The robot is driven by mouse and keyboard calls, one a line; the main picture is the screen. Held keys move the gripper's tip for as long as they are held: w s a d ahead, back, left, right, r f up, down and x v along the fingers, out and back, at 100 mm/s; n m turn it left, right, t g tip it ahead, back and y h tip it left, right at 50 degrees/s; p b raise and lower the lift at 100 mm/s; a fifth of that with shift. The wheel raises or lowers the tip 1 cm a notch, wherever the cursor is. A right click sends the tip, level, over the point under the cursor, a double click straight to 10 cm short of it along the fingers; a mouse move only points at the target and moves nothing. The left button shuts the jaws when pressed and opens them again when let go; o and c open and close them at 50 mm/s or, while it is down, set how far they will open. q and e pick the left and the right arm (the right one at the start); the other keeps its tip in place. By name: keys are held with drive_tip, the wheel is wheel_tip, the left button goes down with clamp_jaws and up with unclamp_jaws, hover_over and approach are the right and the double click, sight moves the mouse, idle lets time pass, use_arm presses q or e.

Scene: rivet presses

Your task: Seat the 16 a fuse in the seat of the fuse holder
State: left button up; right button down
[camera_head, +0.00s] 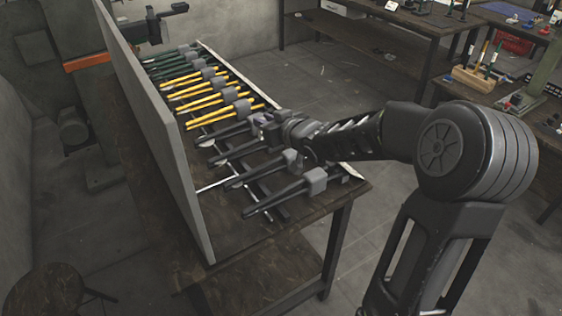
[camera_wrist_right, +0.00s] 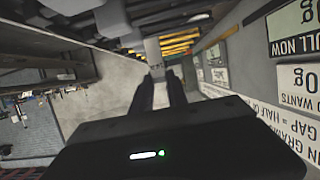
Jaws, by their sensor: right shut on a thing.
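My right gripper (camera_head: 268,122) reaches in from the right, over the rack of paired rods on the table. In the right wrist view its two dark fingers (camera_wrist_right: 161,92) are close together, shut on a small pale piece (camera_wrist_right: 157,72) at the tips. The piece is too small and dim to identify surely as the 16 A fuse. A grey block (camera_wrist_right: 153,48) shows just beyond the tips. I cannot tell whether the piece touches it. I cannot pick out the fuse holder or its seat for sure. My left gripper is not in view.
Paired rods with grey blocks lie in a row: green (camera_head: 170,62), yellow (camera_head: 215,115) and black (camera_head: 285,192). An upright grey panel (camera_head: 165,150) stands along the left of the wooden table (camera_head: 300,240). A signed board (camera_wrist_right: 245,60) shows close by on the right in the wrist view.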

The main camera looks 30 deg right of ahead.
wheel_tip(320, 180, down, 6)
drive_tip(key=shift+f+b, duration=0.15)
drive_tip(key=shift+b, duration=0.2)
drive_tip(key=shift+f, duration=1.85)
drive_tip(key=shift+f, duration=0.15)
drive_tip(key=c, duration=1.8)
unclamp_jaws()
drive_tip(key=shift+b, duration=0.3)
drive_tip(key=shift+o, duration=1.1)
